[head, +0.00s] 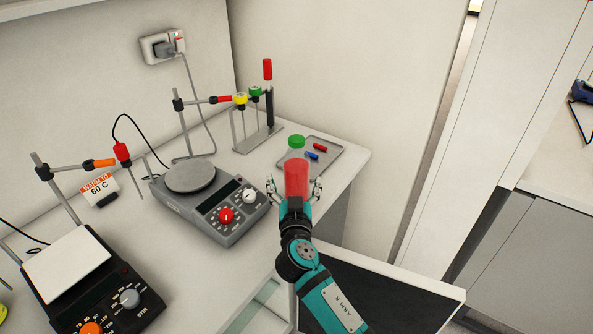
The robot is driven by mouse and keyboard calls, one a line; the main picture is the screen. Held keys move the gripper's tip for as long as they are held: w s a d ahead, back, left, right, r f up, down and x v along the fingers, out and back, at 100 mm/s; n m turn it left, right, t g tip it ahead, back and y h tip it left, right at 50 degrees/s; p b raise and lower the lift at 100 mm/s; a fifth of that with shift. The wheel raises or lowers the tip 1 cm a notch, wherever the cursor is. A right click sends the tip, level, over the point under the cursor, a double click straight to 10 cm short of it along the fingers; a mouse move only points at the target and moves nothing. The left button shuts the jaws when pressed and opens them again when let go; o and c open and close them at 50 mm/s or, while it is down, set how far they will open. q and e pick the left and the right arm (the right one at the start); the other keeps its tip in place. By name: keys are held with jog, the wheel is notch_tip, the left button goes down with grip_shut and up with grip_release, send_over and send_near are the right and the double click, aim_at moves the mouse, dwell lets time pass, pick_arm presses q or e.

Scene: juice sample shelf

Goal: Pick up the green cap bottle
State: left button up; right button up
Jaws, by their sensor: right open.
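The green cap bottle (297,176) stands upright near the front right edge of the white counter, with a red body and a green cap on top. My right gripper (295,186) is open, with one finger on each side of the bottle's body. I cannot tell whether the fingers touch it. The bottle's lower part is hidden behind the gripper and wrist. My left gripper is not in view.
A grey tray (333,150) with small red and blue pieces lies just behind the bottle. A hot plate (190,177) is left of the gripper, and another device (75,265) is at the front left.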

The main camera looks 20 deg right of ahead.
aim_at(297, 180)
jog(key=x, duration=0.1)
jog(key=p+x, duration=0.1)
jog(key=x, duration=0.1)
jog(key=p+x, duration=0.1)
jog(key=x, duration=0.1)
jog(key=shift+s+d+f, duration=0.15)
jog(key=shift+d+f, duration=0.15)
jog(key=shift+d, duration=0.05)
jog(key=shift+w+d+f, duration=0.1)
jog(key=shift+w+f, duration=0.05)
jog(key=shift+w, duration=0.2)
jog(key=shift+s, duration=0.1)
jog(key=shift+c, duration=0.3)
jog(key=shift+c, duration=1.1)
jog(key=c, duration=1.4)
jog(key=shift+c, duration=0.6)
